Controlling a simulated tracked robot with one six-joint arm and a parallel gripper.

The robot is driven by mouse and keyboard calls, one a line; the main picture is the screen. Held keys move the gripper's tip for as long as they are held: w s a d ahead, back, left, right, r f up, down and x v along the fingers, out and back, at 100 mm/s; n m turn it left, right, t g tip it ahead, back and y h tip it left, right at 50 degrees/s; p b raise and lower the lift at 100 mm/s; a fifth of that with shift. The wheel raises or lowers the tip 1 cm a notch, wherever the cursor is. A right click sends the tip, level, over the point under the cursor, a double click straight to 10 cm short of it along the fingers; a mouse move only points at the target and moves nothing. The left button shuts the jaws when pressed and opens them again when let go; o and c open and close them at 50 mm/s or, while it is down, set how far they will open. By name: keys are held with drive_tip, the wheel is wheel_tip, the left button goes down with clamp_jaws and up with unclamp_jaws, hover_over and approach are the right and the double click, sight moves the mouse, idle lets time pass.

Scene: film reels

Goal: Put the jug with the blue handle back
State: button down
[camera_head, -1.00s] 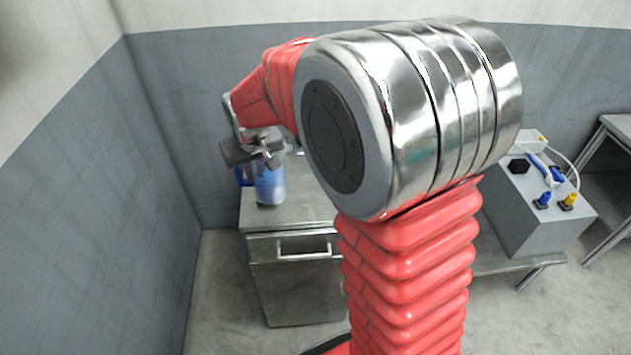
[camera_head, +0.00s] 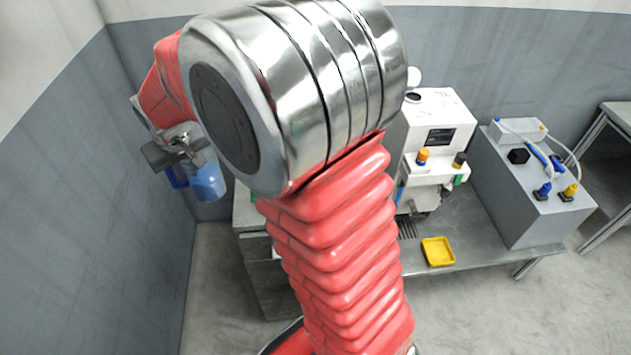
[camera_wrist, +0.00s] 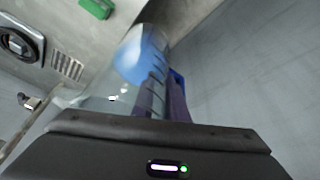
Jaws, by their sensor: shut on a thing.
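The jug with the blue handle (camera_head: 208,183) is clear with blue inside and hangs from my gripper (camera_head: 181,150) at the left in the head view. It is off the cabinet top, in the air in front of the grey wall. In the wrist view the jug (camera_wrist: 132,62) lies beyond the gripper body, with its blue handle (camera_wrist: 178,84) at the jaws. My gripper is shut on the jug; its fingertips are partly hidden in the wrist view.
A steel cabinet (camera_head: 246,218) stands partly behind my arm. A white machine (camera_head: 440,120), a yellow tray (camera_head: 438,251) and a grey box with hoses (camera_head: 530,200) stand on the steel bench to the right. A green block (camera_wrist: 97,8) shows in the wrist view.

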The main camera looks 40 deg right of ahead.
drive_tip(key=shift+s+a+r, duration=0.1)
drive_tip(key=s+d, duration=0.3)
drive_tip(key=d, duration=0.6)
drive_tip(key=s+d+r+m, duration=0.1)
drive_tip(key=s+d, duration=0.3)
drive_tip(key=d, duration=0.6)
drive_tip(key=s+d+r, duration=0.1)
drive_tip(key=s+d, duration=0.2)
drive_tip(key=d, duration=0.6)
drive_tip(key=shift+s+d, duration=0.15)
drive_tip(key=shift+s, duration=0.2)
wheel_tip(320, 180, down, 6)
drive_tip(key=shift+f, duration=0.2)
